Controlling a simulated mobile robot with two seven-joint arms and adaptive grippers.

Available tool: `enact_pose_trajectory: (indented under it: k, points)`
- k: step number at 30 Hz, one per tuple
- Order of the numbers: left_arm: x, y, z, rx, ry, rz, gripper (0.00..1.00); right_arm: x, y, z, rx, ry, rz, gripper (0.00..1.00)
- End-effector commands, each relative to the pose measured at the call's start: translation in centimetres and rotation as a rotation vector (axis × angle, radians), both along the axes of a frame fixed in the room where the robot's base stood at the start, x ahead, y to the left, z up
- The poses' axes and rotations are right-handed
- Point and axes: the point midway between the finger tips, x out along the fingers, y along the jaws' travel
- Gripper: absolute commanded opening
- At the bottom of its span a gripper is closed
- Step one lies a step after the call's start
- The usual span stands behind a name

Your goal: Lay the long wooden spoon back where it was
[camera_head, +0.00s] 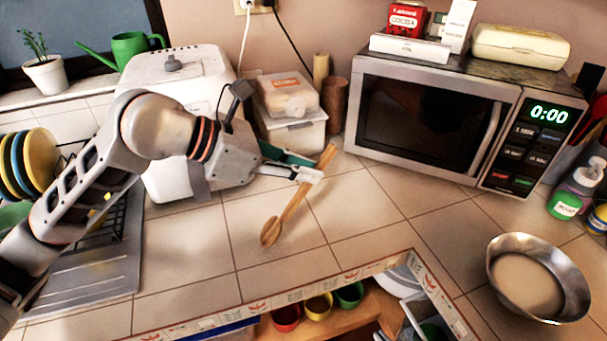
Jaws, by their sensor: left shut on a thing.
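The long wooden spoon (294,204) is held in my left gripper (305,174), which is shut on its handle. The spoon is tilted, with its bowl end low at the left and its handle end up at the right. It appears in front of the tiled counter (360,215); I cannot tell whether the bowl end touches the tiles. My right gripper is not in view.
A microwave (425,120) stands at the back right, with a metal bowl (537,280) in front of it. Plastic containers (290,115) and a white appliance (175,95) stand behind my left arm. A dish rack with plates (30,165) is at left. The middle counter is clear.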

Motion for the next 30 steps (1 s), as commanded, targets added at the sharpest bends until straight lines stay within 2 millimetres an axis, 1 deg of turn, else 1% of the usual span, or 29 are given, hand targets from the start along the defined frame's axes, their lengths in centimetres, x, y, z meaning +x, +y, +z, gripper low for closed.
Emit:
enact_pose_trajectory:
  k: [1,3,11,15,16,17,18,26,30]
  points:
    - [0.0,0.0,-0.9,0.000,0.005,0.000,0.00,0.0,0.0,0.1,0.000,-0.001,0.000,0.00]
    - [-0.1,0.0,-1.6,-0.001,0.003,-0.001,0.00,0.0,0.0,0.1,0.000,-0.001,0.000,0.00]
    - [0.0,0.0,-1.7,-0.001,-0.001,-0.001,0.00,0.0,0.0,0.1,0.000,-0.001,0.000,0.00]
    - [0.0,0.0,-2.2,0.000,0.000,0.000,0.00,0.0,0.0,-0.3,0.000,0.000,0.000,0.00]
    - [0.0,0.0,-2.1,0.000,0.000,0.000,0.22,0.0,0.0,-0.2,0.000,0.000,0.000,0.00]
    - [0.0,0.0,-2.0,0.000,0.000,0.000,0.29,0.0,0.0,-0.2,0.000,0.000,0.000,0.00]
    - [0.0,0.0,-2.0,0.000,0.000,0.000,0.31,0.0,0.0,-0.2,0.000,0.000,0.000,0.00]
    - [0.0,0.0,-2.0,0.000,0.000,0.000,0.31,0.0,0.0,-0.2,0.000,0.000,0.000,0.00]
    - [0.0,0.0,-1.4,-0.001,-0.001,-0.001,0.31,0.1,0.0,0.2,0.000,-0.001,-0.001,0.00]
